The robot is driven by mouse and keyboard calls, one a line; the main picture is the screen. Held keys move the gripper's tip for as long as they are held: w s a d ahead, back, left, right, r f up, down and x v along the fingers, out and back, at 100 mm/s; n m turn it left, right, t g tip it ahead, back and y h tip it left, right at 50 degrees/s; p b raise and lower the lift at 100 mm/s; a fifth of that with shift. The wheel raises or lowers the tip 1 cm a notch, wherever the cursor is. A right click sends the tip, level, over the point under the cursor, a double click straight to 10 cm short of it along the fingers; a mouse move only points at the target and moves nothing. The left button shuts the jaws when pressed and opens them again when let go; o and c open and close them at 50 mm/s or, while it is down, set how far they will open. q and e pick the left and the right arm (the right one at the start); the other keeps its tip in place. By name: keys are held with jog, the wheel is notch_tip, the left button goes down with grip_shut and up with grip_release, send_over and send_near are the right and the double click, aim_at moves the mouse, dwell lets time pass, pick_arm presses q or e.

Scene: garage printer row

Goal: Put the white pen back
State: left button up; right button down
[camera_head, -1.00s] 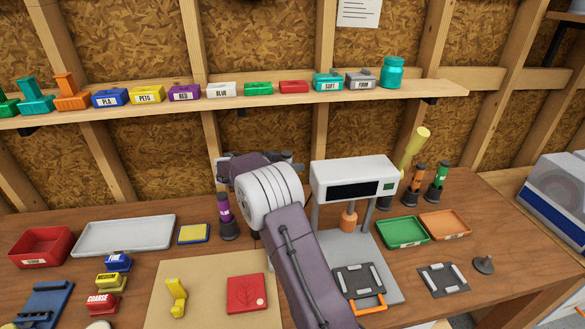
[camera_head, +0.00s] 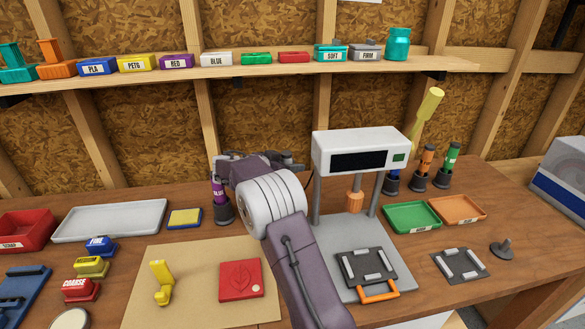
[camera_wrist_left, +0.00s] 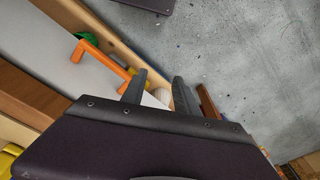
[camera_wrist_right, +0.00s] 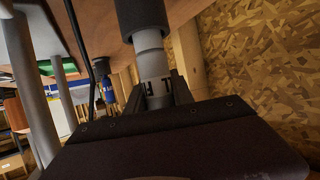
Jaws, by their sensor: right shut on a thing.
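My right gripper (camera_head: 262,163) is at the back of the table, left of the white machine. In the right wrist view its fingers (camera_wrist_right: 157,92) are shut on the white pen (camera_wrist_right: 152,68), whose dark letters partly show. One end of the pen meets a black cylinder (camera_wrist_right: 140,14) near the tabletop; I cannot tell whether it is seated in it. In the head view my gripper and arm hide the pen. My left gripper (camera_wrist_left: 158,84) is open and empty over the grey floor, and is not in the head view.
A purple pen (camera_head: 219,190) stands in a black holder just left of my right gripper. The white machine (camera_head: 360,150) is close on the right. Orange (camera_head: 426,162) and green (camera_head: 450,160) pens stand farther right. A red block (camera_head: 241,280) lies on the tan mat.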

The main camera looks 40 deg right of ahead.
jog(key=c, duration=1)
grip_release()
jog(key=shift+f, duration=0.1)
jog(key=shift+a, duration=0.15)
jog(key=b+v, duration=0.1)
jog(key=v, duration=0.8)
